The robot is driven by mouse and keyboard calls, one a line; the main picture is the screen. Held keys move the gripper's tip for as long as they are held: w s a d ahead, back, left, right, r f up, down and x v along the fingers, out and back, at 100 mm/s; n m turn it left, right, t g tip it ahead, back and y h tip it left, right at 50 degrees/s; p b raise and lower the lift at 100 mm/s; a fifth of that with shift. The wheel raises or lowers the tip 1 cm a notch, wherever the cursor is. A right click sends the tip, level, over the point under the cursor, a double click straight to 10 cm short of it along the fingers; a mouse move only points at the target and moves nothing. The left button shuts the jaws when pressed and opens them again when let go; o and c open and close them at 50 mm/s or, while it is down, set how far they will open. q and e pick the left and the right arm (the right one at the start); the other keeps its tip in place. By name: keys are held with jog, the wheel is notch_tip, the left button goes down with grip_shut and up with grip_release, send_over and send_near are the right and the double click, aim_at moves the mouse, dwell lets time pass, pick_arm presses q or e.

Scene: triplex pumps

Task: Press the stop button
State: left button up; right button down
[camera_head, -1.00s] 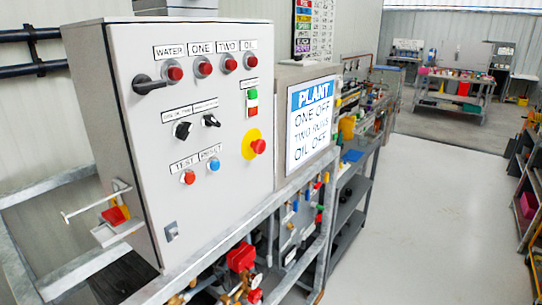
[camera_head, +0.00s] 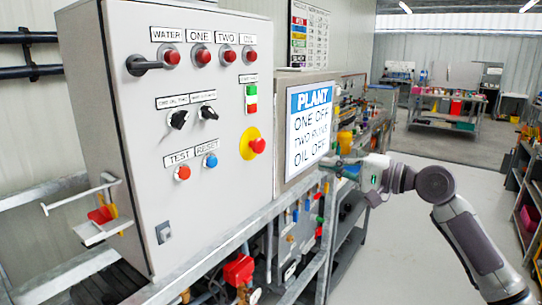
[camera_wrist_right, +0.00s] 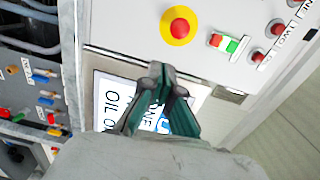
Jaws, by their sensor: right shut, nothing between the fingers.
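The grey control panel (camera_head: 200,235) carries a round red button on a yellow disc (camera_head: 257,145); it also shows at the top of the right wrist view (camera_wrist_right: 180,27). Above it is a small green and red switch block (camera_head: 251,98) with a label too small to read surely; it is in the right wrist view too (camera_wrist_right: 225,43). My right gripper (camera_head: 328,163) is shut and empty, right of the panel by the lower edge of the PLANT sign (camera_head: 310,128). In the right wrist view its fingertips (camera_wrist_right: 164,80) overlap the sign, apart from both buttons. My left gripper is not in view.
Red lamps line the panel's top, with black knobs (camera_head: 178,119) and red TEST (camera_head: 182,173) and blue RESET (camera_head: 210,161) buttons below. A metal frame rail (camera_head: 225,243) runs under the panel. Clear floor (camera_head: 395,235) lies to the right.

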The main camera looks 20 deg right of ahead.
jog(key=s+r, duration=0.1)
jog(key=s+a+r+y, duration=0.1)
jog(key=shift+a+r+n+g, duration=0.15)
jog(key=shift+r+n+g, duration=0.15)
jog(key=shift+r, duration=0.05)
jog(key=p, duration=0.5)
send_near(263, 146)
jog(key=x, duration=0.6)
jog(key=shift+w+a+r, duration=0.1)
jog(key=shift+w+a, duration=0.4)
